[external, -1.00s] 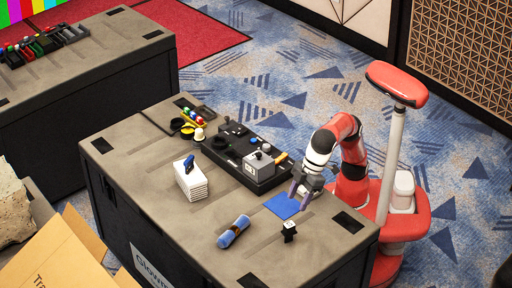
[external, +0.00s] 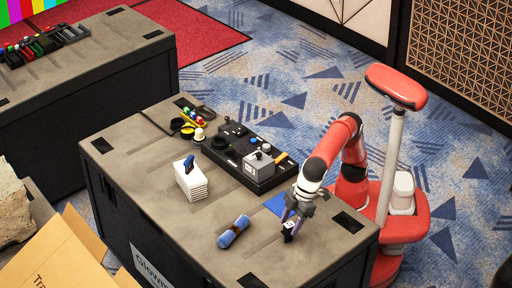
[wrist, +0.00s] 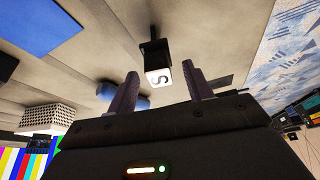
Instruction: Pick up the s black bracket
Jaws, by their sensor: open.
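The small black bracket (wrist: 153,50) has a white face marked with a black S. In the wrist view it stands on the table top just beyond my open fingers, roughly between their tips. In the external view the bracket (external: 289,236) is near the front right of the table, partly hidden by my gripper. My gripper (external: 291,218) is open and empty, with its fingers pointing down beside and above the bracket. In the wrist view both fingers of my gripper (wrist: 162,82) show wide apart. I cannot tell whether they touch the bracket.
A flat blue sheet (external: 275,204) lies behind the bracket. A blue rolled cloth (external: 233,232) lies to its left. A white stack (external: 191,182) and a black tray (external: 242,167) with a grey box (external: 259,164) stand farther back. The table front near the cloth is clear.

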